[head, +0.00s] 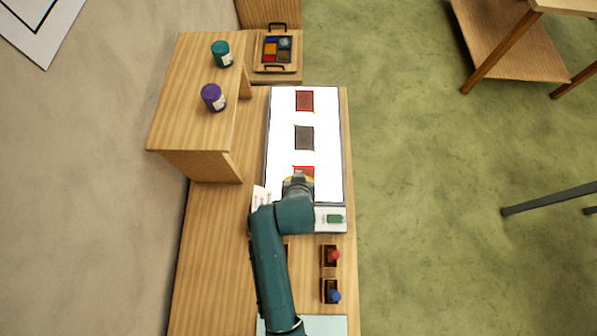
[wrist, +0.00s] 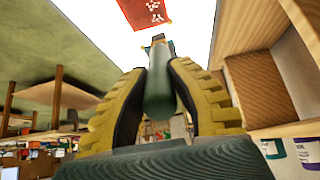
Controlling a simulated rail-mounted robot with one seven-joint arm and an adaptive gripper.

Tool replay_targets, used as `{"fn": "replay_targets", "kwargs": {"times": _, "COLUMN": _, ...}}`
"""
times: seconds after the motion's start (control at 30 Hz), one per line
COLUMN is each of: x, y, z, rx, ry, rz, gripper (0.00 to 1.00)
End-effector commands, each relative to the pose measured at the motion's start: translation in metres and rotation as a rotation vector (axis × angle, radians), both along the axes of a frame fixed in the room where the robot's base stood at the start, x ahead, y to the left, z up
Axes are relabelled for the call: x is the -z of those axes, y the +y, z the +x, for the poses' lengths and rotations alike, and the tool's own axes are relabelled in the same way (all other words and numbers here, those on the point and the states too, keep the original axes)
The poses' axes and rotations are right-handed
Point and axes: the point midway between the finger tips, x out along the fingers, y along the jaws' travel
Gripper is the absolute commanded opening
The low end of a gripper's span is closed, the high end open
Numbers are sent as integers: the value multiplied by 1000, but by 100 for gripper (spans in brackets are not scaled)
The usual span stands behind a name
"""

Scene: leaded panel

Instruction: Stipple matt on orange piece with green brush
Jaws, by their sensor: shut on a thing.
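My gripper (wrist: 158,72) has its yellow ribbed fingers shut on the green brush (wrist: 159,92). The brush points away from the fingers, and its far end shows near a red-orange piece (wrist: 136,10) with white specks. I cannot tell whether the tip touches it. In the head view my gripper (head: 298,186) is over the near end of the white lit panel (head: 281,125), and it covers part of the nearest red-orange piece (head: 304,171). The brush is hidden there. A dark grey piece (head: 304,138) and a red piece (head: 304,101) lie farther up the panel.
A red-knobbed brush (head: 333,255) and a blue-knobbed one (head: 333,295) stand in wooden holders near the front. A wooden shelf (head: 190,80) at left carries a teal jar (head: 221,54) and a purple jar (head: 213,97). A tray of coloured squares (head: 277,49) sits at the back.

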Motion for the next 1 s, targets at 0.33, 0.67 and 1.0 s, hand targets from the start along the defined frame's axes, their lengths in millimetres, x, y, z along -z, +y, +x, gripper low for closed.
{"fn": "replay_targets", "kwargs": {"times": 0.33, "x": -10, "y": 1, "z": -25, "rx": -1, "ry": 2, "rz": -1, "gripper": 0}}
{"fn": "replay_targets", "kwargs": {"times": 0.67, "x": 15, "y": 1, "z": -33, "rx": 0, "ry": -2, "rz": 0, "gripper": 0}}
{"fn": "replay_targets", "kwargs": {"times": 1.0, "x": 55, "y": 1, "z": -33, "rx": 0, "ry": -4, "rz": 0, "gripper": 0}}
